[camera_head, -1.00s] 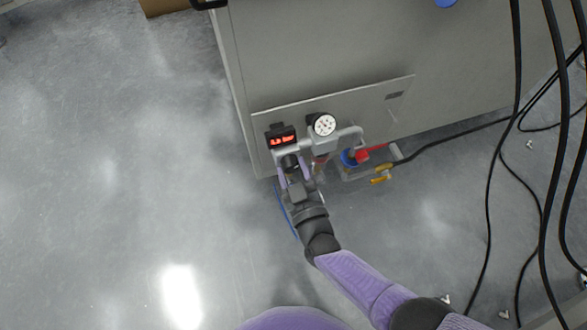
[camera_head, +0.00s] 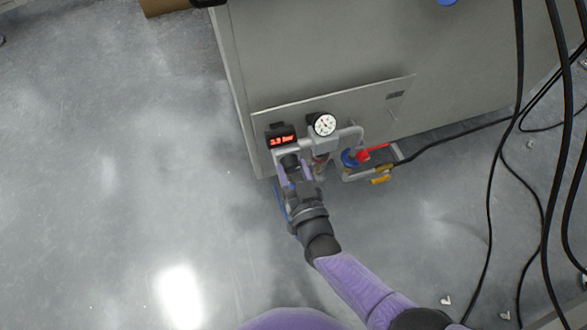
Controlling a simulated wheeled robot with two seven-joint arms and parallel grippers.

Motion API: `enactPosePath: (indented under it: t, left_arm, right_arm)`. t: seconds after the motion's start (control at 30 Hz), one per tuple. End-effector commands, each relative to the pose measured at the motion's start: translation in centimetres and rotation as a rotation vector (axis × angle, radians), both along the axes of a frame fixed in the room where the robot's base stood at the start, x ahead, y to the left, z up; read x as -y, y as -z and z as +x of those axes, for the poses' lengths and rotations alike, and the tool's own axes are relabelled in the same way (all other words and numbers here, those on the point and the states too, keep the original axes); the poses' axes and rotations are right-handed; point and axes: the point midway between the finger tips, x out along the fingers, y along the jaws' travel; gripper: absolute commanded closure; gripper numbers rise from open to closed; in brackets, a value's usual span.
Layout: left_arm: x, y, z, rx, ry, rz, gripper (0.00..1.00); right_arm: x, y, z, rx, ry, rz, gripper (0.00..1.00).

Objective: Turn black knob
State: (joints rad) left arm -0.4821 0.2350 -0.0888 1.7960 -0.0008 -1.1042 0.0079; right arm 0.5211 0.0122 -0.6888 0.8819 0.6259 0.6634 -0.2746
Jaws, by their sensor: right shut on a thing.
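The black knob (camera_head: 289,161) sits below the small black pressure display (camera_head: 281,137) with red digits, at the left end of the grey pipework on the cabinet's panel. My right gripper (camera_head: 293,171) comes from below, with its purple fingers on both sides of the knob, shut on it. The gripper hides part of the knob. My left gripper is not in view.
A round white gauge (camera_head: 324,124) stands right of the display. A red-handled valve (camera_head: 364,156) and a yellow-handled valve (camera_head: 381,179) are further right. Black cables (camera_head: 499,160) hang at the right. The floor (camera_head: 130,150) on the left is clear.

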Motion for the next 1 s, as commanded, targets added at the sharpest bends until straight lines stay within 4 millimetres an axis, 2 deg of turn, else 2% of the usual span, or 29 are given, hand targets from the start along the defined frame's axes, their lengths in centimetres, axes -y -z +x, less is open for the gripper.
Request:
enactPosePath:
  t: [1.0]
  left_arm:
    - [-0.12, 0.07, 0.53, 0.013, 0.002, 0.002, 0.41]
  right_arm:
    - [-0.01, 0.14, -0.09, -0.301, 0.001, 0.913, 1.00]
